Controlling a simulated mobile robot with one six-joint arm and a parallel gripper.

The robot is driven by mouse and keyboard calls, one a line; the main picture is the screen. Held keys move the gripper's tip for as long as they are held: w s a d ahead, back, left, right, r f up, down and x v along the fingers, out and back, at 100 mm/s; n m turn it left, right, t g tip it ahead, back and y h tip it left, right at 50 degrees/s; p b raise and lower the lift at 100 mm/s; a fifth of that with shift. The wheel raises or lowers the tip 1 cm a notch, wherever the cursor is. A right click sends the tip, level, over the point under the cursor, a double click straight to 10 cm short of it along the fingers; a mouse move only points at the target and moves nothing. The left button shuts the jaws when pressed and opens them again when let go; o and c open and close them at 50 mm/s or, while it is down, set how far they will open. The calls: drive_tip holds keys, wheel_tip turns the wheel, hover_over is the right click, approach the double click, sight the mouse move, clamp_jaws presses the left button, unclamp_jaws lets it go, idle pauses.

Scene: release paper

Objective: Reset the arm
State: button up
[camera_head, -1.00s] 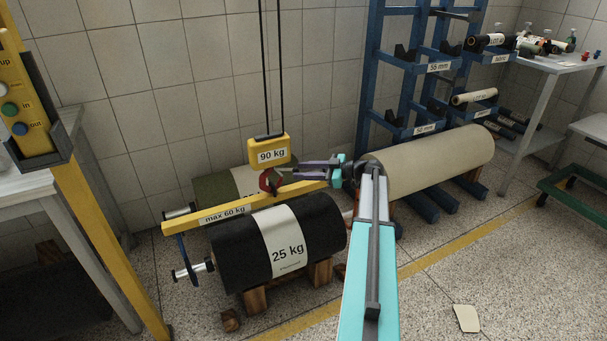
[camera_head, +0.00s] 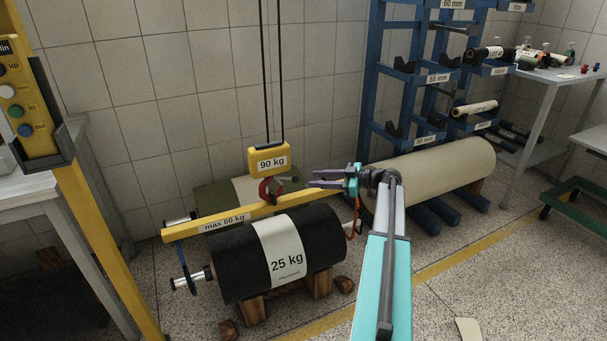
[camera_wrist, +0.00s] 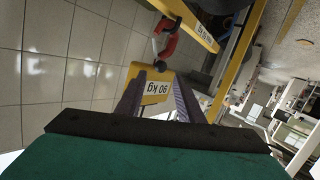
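My gripper (camera_head: 313,180) is in the middle of the head view, to the right of the red hook (camera_head: 267,190) and apart from it. Its two purple-grey fingers are spread and empty. In the wrist view the fingers (camera_wrist: 159,76) stand apart, with the yellow 90 kg hoist block (camera_wrist: 153,90) seen between and beyond them. My turquoise and grey arm reaches up from the lower edge of the head view. The hook hangs under the hoist block (camera_head: 269,160) at the yellow beam (camera_head: 255,211).
A black 25 kg roll (camera_head: 235,262) lies on wooden blocks below the beam. A green roll (camera_head: 214,200) is behind. A large cream roll (camera_head: 440,170) lies right of my gripper, before the blue rack (camera_head: 368,80). A yellow control panel (camera_head: 30,100) is at left. Tiled wall lies behind.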

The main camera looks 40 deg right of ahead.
drive_tip(key=s+a+f+m+g+p, duration=0.2)
drive_tip(key=a+f+m+g+p, duration=0.15)
drive_tip(key=a+f, duration=0.9)
drive_tip(key=s+a+f+m+g+p, duration=0.25)
drive_tip(key=a+f+g, duration=0.25)
drive_tip(key=a+f, duration=0.75)
drive_tip(key=s+a+f+m+g+h+p, duration=0.1)
drive_tip(key=s+a+f+g+h+p, duration=0.15)
drive_tip(key=s+a, duration=0.65)
drive_tip(key=s+a+f+m+g+h+p, duration=0.1)
drive_tip(key=s+a+f+g+p, duration=0.25)
drive_tip(key=s+a, duration=0.55)
drive_tip(key=s+a+g+h+p, duration=0.1)
drive_tip(key=s+g+h+p, duration=0.1)
drive_tip(key=s, duration=0.6)
drive_tip(key=s+a+m+g+h+p, duration=0.1)
drive_tip(key=s+g+h+p, duration=0.1)
drive_tip(key=s, duration=0.6)
drive_tip(key=shift+s+a+f+h, duration=0.3)
drive_tip(key=shift+s+a+h, duration=0.1)
drive_tip(key=shift+h, duration=0.35)
